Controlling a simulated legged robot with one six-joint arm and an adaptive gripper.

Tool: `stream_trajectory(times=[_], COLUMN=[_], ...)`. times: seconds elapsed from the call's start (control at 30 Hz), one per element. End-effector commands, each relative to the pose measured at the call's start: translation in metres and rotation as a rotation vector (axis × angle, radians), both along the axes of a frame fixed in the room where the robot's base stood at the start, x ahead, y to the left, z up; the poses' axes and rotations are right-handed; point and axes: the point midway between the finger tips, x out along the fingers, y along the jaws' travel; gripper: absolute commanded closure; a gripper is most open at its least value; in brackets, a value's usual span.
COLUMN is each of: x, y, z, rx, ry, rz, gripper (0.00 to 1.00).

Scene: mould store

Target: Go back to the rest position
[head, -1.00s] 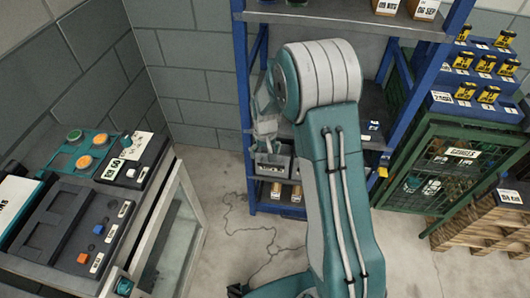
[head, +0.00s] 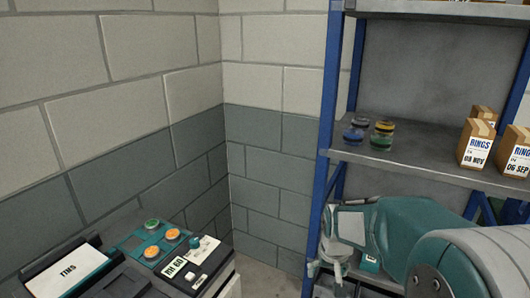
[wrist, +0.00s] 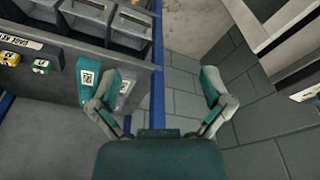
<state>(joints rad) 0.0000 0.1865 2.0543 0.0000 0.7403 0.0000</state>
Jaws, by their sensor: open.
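My gripper (wrist: 157,92) is open in the wrist view, its two teal and grey fingers spread wide with nothing held between them. The left finger is over the shelf side and the right finger over the grey block wall. In the head view my gripper (head: 335,248) is beside the left post of the blue rack (head: 328,120), partly cut off by the arm. My teal arm comes in from the lower right.
A shelf (head: 430,158) carries small jars (head: 368,134) and cardboard boxes (head: 477,145). Grey bins (wrist: 118,24) and a blue rack edge (wrist: 158,70) are close to my gripper. A wall corner lies between bench and rack.

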Motion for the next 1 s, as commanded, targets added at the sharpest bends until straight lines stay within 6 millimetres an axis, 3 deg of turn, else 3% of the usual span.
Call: stream_trajectory(times=[0.03,0.2,0.5,0.8,1.0], x=[-0.010,-0.046,-0.118,-0.187,-0.208], y=[0.000,0.000,0.000,0.000,0.000], z=[0.017,0.058,0.107,0.128,0.129], rx=[0.000,0.000,0.000,0.000,0.000], ry=[-0.025,-0.087,-0.196,-0.299,-0.330], rz=[0.000,0.000,0.000,0.000,0.000], gripper=[0.01,0.01,0.01,0.01,0.01])
